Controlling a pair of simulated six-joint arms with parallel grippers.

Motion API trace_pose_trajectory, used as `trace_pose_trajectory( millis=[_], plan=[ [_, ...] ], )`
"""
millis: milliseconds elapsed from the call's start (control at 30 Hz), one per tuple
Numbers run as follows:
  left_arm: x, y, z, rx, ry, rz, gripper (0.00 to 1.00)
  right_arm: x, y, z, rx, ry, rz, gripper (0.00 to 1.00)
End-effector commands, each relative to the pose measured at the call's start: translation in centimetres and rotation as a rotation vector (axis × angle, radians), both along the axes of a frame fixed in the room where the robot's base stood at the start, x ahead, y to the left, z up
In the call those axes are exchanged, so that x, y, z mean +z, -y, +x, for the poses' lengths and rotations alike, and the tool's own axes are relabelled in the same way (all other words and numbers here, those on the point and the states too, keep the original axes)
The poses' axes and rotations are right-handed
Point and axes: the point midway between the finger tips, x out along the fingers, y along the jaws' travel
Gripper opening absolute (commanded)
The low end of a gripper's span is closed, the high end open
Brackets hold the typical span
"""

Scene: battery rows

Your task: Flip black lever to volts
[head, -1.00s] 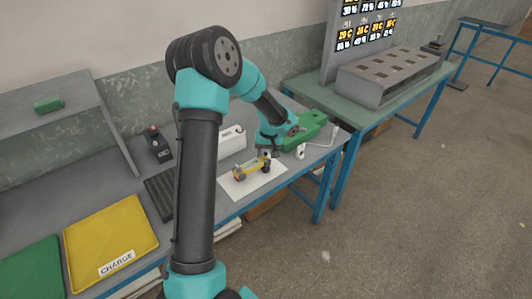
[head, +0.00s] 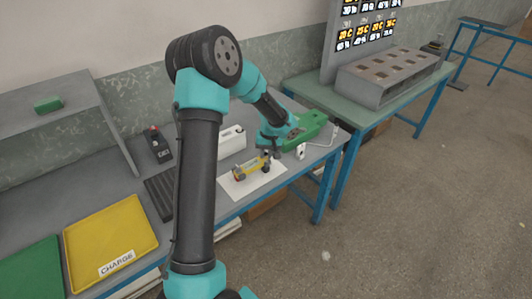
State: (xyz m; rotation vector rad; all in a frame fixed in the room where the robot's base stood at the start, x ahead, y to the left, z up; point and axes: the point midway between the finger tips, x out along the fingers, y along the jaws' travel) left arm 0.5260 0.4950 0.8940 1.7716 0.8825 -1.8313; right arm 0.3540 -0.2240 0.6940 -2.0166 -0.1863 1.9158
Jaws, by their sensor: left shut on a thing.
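A small yellow device (head: 252,169) with orange-brown and dark ends rests on a white sheet (head: 240,187) on the grey table. A dark part, which looks like the black lever (head: 266,156), stands at its right end. My left gripper (head: 275,154) comes down at that end, shut on a small dark part that seems to be the lever. The fingertips are tiny and partly hidden by my wrist, so the exact contact and any volts marking cannot be read. My right gripper is not in view.
A white box (head: 232,141) and green case (head: 306,131) stand behind the sheet. A black device with a red top (head: 158,144), a dark ribbed strip (head: 160,192) and a yellow CHARGE mat (head: 110,236) lie left. The table's front edge is close.

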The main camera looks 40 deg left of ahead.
Motion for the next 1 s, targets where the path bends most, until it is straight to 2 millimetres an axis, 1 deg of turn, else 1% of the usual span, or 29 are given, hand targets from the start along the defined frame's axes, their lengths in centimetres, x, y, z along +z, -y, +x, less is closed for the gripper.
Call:
trace_pose_trajectory(
  millis=[300, 667, 700, 933, 967, 1000],
  plan=[
    [-0.14, 0.44, -0.08, -0.003, 0.018, 0.096, 0.00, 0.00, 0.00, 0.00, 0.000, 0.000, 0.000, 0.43],
    [-0.17, 0.46, -0.06, -0.001, 0.022, 0.109, 0.00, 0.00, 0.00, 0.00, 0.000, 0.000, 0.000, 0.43],
    [-0.17, 0.46, -0.06, -0.001, 0.022, 0.109, 0.19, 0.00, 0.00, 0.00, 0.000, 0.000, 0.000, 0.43],
    [-0.16, 0.45, -0.07, -0.001, 0.022, 0.109, 0.41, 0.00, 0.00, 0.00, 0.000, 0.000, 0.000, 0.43],
    [-0.16, 0.44, -0.06, -0.001, 0.022, 0.109, 0.43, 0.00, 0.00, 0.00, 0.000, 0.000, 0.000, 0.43],
    [-0.16, 0.45, -0.07, -0.001, 0.022, 0.109, 0.43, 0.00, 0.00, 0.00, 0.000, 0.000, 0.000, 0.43]
  ],
)
